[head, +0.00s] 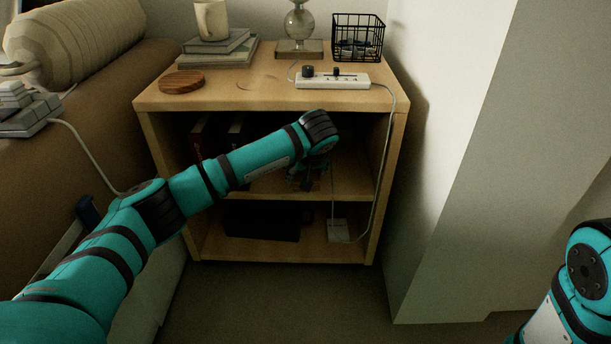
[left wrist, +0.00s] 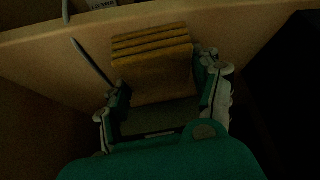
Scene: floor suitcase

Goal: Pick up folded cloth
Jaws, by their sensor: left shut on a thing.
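The folded cloth (left wrist: 153,72) is mustard yellow with several stacked layers in the left wrist view. My left gripper (left wrist: 162,88) is shut on it, one finger at each side. In the head view my left arm reaches into the upper compartment of the wooden shelf unit (head: 268,98), and the left gripper (head: 310,174) is in shadow there. The cloth is hardly discernible in that view. Whether the cloth touches the shelf board cannot be told. My right gripper is not in view; only part of the right arm shows at the right edge.
On the unit's top are a power strip (head: 331,79), a wire basket (head: 358,36), a wooden coaster (head: 181,81), and a mug (head: 211,20) on books (head: 217,52). A cable hangs at the right of the opening. Dark books (head: 199,140) stand left inside; a dark box (head: 262,222) is below.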

